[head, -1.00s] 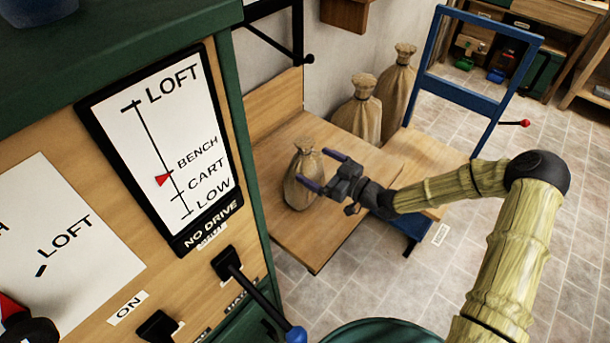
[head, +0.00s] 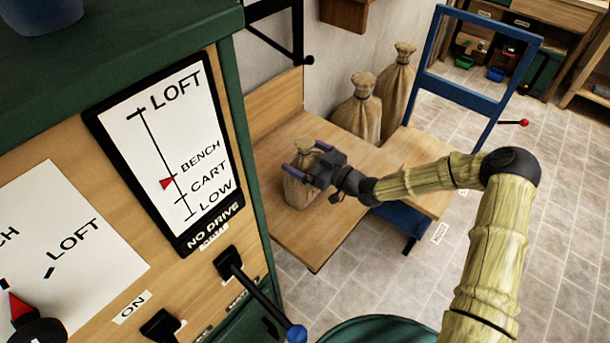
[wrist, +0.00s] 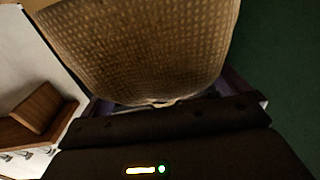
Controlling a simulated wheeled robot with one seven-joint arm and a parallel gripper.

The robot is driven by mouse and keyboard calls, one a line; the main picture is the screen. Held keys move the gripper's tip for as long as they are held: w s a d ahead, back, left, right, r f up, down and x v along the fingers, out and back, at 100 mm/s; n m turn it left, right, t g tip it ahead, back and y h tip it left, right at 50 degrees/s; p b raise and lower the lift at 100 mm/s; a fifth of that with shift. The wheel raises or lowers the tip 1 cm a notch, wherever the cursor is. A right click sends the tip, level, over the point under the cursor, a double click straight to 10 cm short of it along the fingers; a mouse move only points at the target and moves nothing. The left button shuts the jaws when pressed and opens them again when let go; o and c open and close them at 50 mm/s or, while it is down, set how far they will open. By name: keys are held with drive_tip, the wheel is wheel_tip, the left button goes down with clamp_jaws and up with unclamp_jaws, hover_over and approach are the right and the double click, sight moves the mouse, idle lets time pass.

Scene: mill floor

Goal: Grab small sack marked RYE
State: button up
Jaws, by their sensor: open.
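A small tan sack (head: 301,188) stands upright on a wooden bench top (head: 320,245). No RYE mark is readable on the side I see. My gripper (head: 305,157) is open at the sack's upper part, with its fingers reaching to either side of the neck. The gripper hides part of the sack's top and right side. In the wrist view the woven sack (wrist: 140,45) fills the upper middle, close in front of the gripper body. The fingers are mostly hidden there, so I cannot tell whether they touch the cloth.
Two larger tied sacks (head: 359,112) stand behind the bench by the wall. A blue-framed cart (head: 475,95) stands to the right. A control panel (head: 165,150) with levers and a LOFT/BENCH/CART/LOW scale is close on the left.

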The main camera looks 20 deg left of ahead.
drive_tip(key=shift+c, duration=0.2)
drive_tip(key=c, duration=1.8)
drive_tip(key=shift+r, duration=0.1)
drive_tip(key=shift+c, duration=0.9)
drive_tip(key=shift+r, duration=0.1)
wheel_tip(320, 180, up, 10)
drive_tip(key=shift+f, duration=0.1)
